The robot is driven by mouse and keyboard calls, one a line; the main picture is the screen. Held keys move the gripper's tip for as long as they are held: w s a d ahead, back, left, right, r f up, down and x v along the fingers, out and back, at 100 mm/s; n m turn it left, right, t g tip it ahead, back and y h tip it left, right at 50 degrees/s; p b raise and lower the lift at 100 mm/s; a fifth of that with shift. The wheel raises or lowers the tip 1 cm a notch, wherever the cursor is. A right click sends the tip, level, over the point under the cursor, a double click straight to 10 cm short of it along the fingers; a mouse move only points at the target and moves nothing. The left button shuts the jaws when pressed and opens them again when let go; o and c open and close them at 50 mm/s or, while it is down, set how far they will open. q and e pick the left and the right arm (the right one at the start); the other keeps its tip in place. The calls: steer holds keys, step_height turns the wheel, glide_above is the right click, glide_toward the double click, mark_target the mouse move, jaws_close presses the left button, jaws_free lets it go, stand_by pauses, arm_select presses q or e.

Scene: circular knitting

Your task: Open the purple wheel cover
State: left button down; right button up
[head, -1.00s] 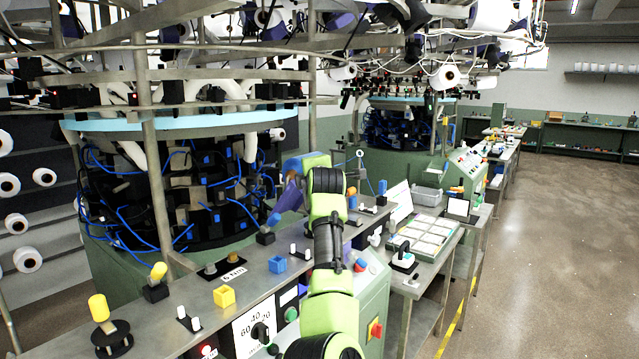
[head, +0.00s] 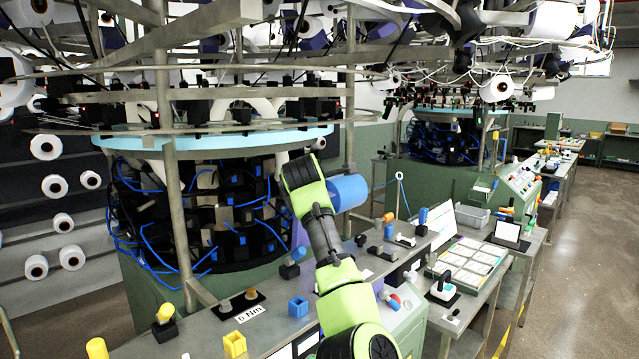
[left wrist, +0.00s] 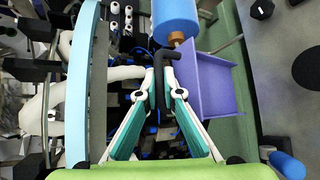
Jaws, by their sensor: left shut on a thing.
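The purple wheel cover (left wrist: 208,84) shows in the left wrist view as an angled panel with raised edges, right of my fingers. In the head view a purple sliver (head: 300,236) shows beside my arm; most of that area is hidden. My left gripper (left wrist: 163,88) has its fingertips closed around a black bent bar (left wrist: 167,62) next to the cover. I cannot tell how the bar joins the cover. A blue cylinder (left wrist: 176,18) with a brown end stands just beyond; it shows right of my arm in the head view (head: 349,192). My right gripper is not in view.
The knitting machine's light-blue ring (head: 230,137) and metal post (head: 168,215) stand close by on the left. The steel bench top (head: 265,315) carries a yellow holder (head: 234,344), a blue holder (head: 298,307) and several knobs. A tray table (head: 468,262) stands to the right.

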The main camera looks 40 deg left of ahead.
arm_select(q)
steer(key=shift+w+d+r, duration=0.1)
steer(key=shift+d, duration=0.1)
steer(key=c, duration=2.4)
jaws_free()
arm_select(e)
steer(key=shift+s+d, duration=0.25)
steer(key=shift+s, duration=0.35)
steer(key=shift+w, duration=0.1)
arm_select(q)
steer(key=v, duration=1.2)
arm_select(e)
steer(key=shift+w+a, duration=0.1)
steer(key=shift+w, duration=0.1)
